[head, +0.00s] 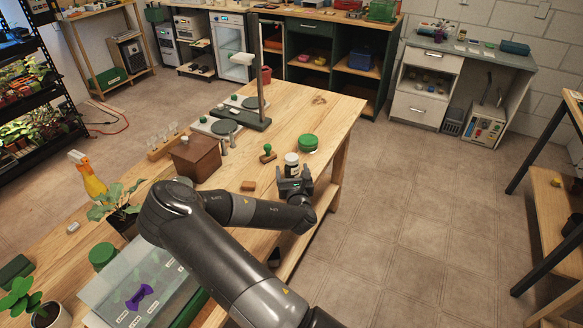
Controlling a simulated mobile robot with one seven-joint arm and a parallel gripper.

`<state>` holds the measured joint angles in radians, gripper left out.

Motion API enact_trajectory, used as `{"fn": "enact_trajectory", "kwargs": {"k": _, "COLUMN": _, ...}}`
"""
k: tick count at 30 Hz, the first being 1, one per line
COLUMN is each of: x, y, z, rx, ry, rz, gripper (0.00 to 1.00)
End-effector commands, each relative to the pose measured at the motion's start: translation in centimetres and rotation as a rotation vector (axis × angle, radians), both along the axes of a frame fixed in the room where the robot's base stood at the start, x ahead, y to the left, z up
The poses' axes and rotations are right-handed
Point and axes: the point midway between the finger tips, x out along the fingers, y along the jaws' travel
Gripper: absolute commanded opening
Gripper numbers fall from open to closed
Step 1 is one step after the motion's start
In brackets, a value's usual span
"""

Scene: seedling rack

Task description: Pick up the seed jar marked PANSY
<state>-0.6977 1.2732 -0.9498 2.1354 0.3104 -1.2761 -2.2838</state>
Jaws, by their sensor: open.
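A small jar (291,159) with a pale top and a darker lower part stands near the right edge of the wooden table. My gripper (291,173) is open right at it, on its near side. The jar's lower part is partly hidden by my gripper, so I cannot tell whether it is between the fingers or touching them. No PANSY mark can be read on it. A round green-lidded jar (308,142) stands just behind and to the right. Another green-lidded jar (103,256) stands at the lower left; its marking cannot be read either.
On the wooden table (325,107), a green-knobbed stamp (267,154), a small brown block (248,186) and a brown box (196,157) stand left of my gripper. A stand with a tall post (260,75) is farther back. The table's back right is clear.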

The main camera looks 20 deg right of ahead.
Motion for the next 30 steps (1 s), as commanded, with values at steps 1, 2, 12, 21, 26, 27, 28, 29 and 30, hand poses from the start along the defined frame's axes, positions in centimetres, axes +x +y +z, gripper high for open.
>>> {"fn": "enact_trajectory", "kwargs": {"k": 1, "x": 0.6, "y": -0.2, "z": 0.0, "rx": 0.002, "ry": -0.002, "rz": -0.001, "gripper": 0.76}}
{"fn": "enact_trajectory", "kwargs": {"k": 2, "x": 1.1, "y": -0.3, "z": 0.1, "rx": 0.001, "ry": -0.003, "rz": 0.0, "gripper": 0.76}}
{"fn": "enact_trajectory", "kwargs": {"k": 12, "x": 4.4, "y": -0.8, "z": 0.1, "rx": 0.0, "ry": -0.001, "rz": 0.0, "gripper": 0.76}}
{"fn": "enact_trajectory", "kwargs": {"k": 21, "x": 4.4, "y": -0.8, "z": 0.1, "rx": 0.0, "ry": -0.001, "rz": 0.0, "gripper": 0.66}}
{"fn": "enact_trajectory", "kwargs": {"k": 26, "x": 4.4, "y": -0.8, "z": 0.1, "rx": 0.0, "ry": -0.001, "rz": 0.0, "gripper": 0.53}}
{"fn": "enact_trajectory", "kwargs": {"k": 27, "x": 4.4, "y": -0.8, "z": 0.1, "rx": 0.0, "ry": -0.001, "rz": 0.0, "gripper": 0.5}}
{"fn": "enact_trajectory", "kwargs": {"k": 28, "x": 4.4, "y": -0.8, "z": 0.1, "rx": 0.0, "ry": -0.001, "rz": 0.0, "gripper": 0.47}}
{"fn": "enact_trajectory", "kwargs": {"k": 29, "x": 4.4, "y": -0.8, "z": 0.1, "rx": 0.0, "ry": -0.001, "rz": 0.0, "gripper": 0.45}}
{"fn": "enact_trajectory", "kwargs": {"k": 30, "x": 4.4, "y": -0.8, "z": 0.1, "rx": 0.0, "ry": -0.001, "rz": 0.0, "gripper": 0.41}}
